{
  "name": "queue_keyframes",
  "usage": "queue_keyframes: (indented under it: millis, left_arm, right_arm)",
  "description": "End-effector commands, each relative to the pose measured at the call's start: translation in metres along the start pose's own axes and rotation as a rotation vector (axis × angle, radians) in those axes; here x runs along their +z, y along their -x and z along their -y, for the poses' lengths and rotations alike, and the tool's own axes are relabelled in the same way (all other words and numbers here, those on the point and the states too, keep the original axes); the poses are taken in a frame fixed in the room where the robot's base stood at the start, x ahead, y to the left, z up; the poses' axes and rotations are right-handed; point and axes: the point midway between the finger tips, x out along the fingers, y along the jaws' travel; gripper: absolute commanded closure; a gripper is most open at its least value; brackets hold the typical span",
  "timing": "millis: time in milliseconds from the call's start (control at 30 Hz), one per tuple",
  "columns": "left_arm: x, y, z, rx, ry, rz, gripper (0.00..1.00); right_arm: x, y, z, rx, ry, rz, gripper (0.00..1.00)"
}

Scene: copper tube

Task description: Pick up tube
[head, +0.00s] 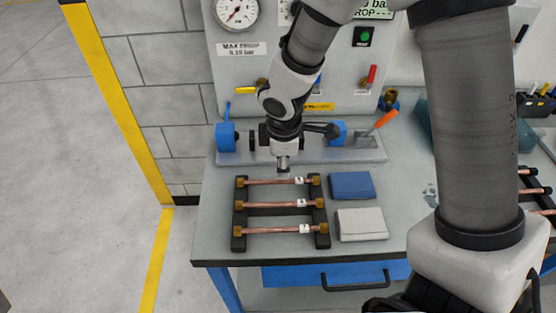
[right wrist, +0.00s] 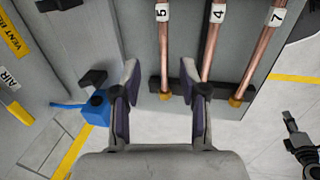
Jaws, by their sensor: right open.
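Three copper tubes with brass ends lie side by side across a black rack (head: 239,217) on the bench: a far tube (head: 262,182), a middle tube (head: 270,205) and a near tube (head: 268,231). In the right wrist view white tags mark a 5 tube (right wrist: 164,55), a 4 tube (right wrist: 211,48) and a 7 tube (right wrist: 258,55). My right gripper (head: 283,168) points down just above the far tube. It is open and empty in the right wrist view (right wrist: 161,78), with the 5 tube between its fingers in the picture; the height gap is unclear.
A blue block (head: 351,185) and a grey block (head: 361,224) lie right of the rack. Another rack with tubes (head: 530,192) is at the far right.

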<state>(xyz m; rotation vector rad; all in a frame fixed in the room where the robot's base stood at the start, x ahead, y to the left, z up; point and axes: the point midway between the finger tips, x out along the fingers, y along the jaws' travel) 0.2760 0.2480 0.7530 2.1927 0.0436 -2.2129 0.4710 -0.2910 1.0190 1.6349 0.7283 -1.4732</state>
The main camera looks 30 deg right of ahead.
Motion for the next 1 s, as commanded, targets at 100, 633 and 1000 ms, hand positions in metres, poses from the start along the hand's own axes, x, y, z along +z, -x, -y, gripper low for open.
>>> queue_keyframes:
  millis: [100, 633, 1000]
  left_arm:
    - [0.001, -0.009, 0.0, 0.0, 0.001, 0.001, 0.6]
    - [0.001, -0.035, 0.0, 0.0, 0.001, 0.002, 0.6]
    - [0.001, -0.034, 0.0, 0.0, 0.001, 0.002, 0.6]
  right_arm:
    - [0.0, -0.015, 0.001, -0.001, 0.001, 0.001, 0.57]
    - [0.001, -0.078, -0.002, 0.0, 0.0, 0.0, 0.57]
    - [0.001, -0.078, -0.001, -0.001, 0.0, 0.0, 1.0]
